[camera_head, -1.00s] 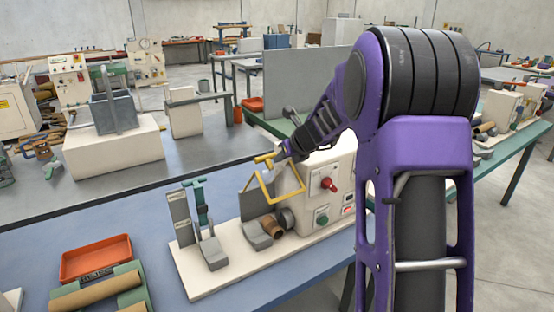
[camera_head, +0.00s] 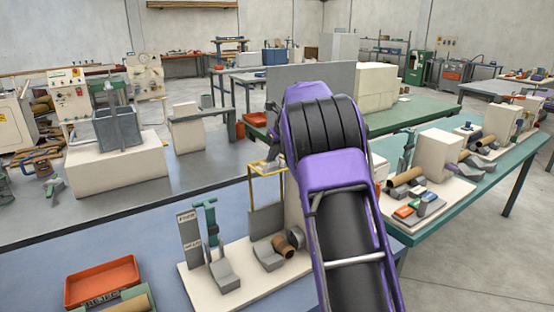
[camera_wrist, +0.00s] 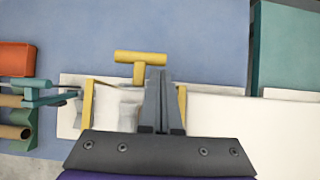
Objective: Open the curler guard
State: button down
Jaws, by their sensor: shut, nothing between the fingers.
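The curler guard is a yellow frame (camera_head: 252,188) standing upright above the cream base in the head view, its right part hidden by my arm. In the wrist view its yellow T-shaped handle (camera_wrist: 140,57) lies ahead, with yellow side bars (camera_wrist: 87,105) to left and right. My gripper (camera_wrist: 160,75) is shut and empty. Its fingertips are just right of the handle's stem; I cannot tell whether they touch it. The gripper is hidden behind my arm in the head view. The winder's brown tube (camera_head: 283,244) sits low on the base, beside grey blocks.
An orange tray (camera_head: 102,282) lies at the front left, and also shows in the wrist view (camera_wrist: 16,57). A green-handled stand (camera_head: 212,225) is left of the guard. A green bench (camera_head: 470,190) with similar machines stands right. The blue tabletop (camera_head: 120,240) has free room.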

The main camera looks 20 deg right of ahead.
jog(key=shift+w+a, duration=0.15)
jog(key=shift+w, duration=0.45)
